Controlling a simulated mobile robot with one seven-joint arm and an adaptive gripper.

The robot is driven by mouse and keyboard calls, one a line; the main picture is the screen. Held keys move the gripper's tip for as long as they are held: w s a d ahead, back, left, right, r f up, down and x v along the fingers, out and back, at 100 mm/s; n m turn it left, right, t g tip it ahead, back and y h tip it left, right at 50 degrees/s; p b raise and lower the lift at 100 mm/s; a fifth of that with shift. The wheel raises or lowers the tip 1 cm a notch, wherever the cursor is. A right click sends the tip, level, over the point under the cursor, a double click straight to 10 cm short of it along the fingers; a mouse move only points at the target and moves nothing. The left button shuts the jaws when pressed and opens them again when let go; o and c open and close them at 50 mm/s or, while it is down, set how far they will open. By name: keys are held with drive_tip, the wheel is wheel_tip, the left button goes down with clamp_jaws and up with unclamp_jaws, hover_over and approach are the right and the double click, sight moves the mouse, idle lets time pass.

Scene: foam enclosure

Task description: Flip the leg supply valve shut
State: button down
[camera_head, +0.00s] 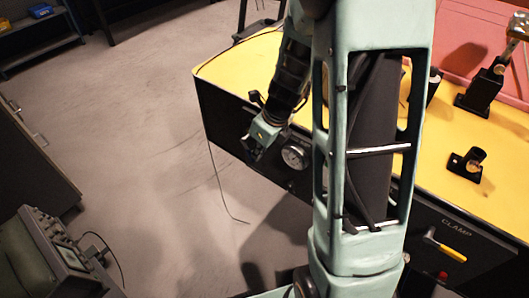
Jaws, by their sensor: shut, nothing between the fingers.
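My gripper (254,150) is at the left part of the bench's dark front side, small in the head view. It is shut, with nothing seen between its fingers. A round pressure gauge (295,157) with a pale face sits on the front panel just right of it. A yellow-handled lever (446,249) is on the same panel at the right, under the word CLAMP, well away from my gripper. No label naming the leg supply valve can be read. My own arm hides the middle of the panel, so I cannot tell which fitting is that valve.
The bench has a yellow top (428,190) with black fixtures (467,165) and a pink foam block (460,45) at the back right. A red knob (443,275) is low on the panel. A grey instrument (55,255) stands at lower left. The floor left of the bench is clear.

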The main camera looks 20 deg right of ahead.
drive_tip(key=shift+a+f, duration=0.1)
idle(0.3)
drive_tip(key=shift+w+a+f+p, duration=0.15)
drive_tip(key=shift+w+f+p, duration=0.1)
drive_tip(key=shift+f+p, duration=0.25)
